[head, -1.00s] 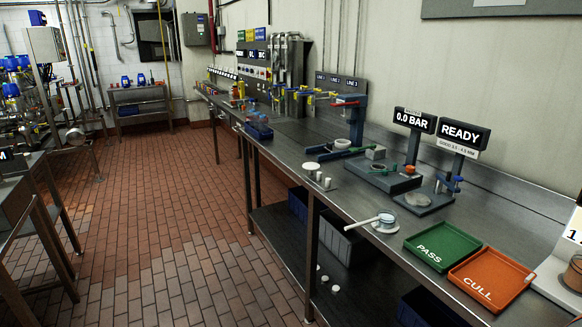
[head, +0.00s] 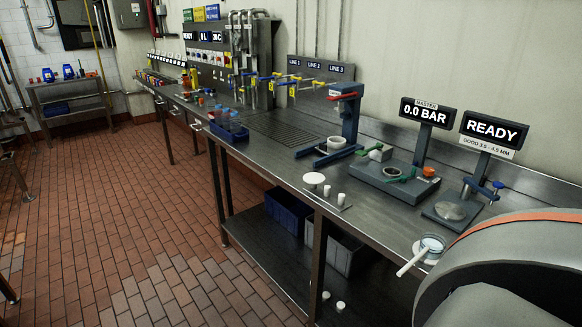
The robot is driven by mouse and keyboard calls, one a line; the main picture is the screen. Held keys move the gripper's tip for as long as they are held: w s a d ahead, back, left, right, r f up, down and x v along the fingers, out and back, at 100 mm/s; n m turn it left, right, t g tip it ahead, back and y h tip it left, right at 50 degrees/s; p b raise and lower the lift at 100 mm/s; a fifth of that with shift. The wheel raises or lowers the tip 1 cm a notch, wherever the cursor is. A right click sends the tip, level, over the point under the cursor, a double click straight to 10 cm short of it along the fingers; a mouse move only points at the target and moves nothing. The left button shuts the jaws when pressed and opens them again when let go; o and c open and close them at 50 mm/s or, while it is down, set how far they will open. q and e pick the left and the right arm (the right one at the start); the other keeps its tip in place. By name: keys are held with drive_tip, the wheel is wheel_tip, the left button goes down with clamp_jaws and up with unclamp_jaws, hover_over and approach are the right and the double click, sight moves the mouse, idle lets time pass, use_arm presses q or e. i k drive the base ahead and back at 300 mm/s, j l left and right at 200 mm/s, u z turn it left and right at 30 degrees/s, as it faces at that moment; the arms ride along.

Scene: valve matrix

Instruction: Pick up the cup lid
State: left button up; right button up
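A flat white round disc (head: 314,180), which looks like the cup lid, lies on a small plate near the front edge of the bench, beside small white cylinders (head: 340,199). A white round cup (head: 336,142) sits at the base of the blue stand (head: 347,112) behind it. Neither of my grippers is in view, so their state does not show. Nothing touches the disc.
The metal bench (head: 285,160) runs along the wall. A white-handled strainer-like tool (head: 414,261) lies at its front edge. A grey gauge block (head: 397,181) stands right of the stand. A large grey curved shape hides the bench's lower right. Brick floor at left is clear.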

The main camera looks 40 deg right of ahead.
sight(311, 177)
drive_tip(key=i, duration=3)
drive_tip(key=i+z, duration=0.15)
drive_tip(key=z, duration=0.3)
drive_tip(key=i+z, duration=0.1)
drive_tip(key=z, duration=0.3)
drive_tip(key=i+j+z, duration=0.1)
drive_tip(key=z, duration=1.95)
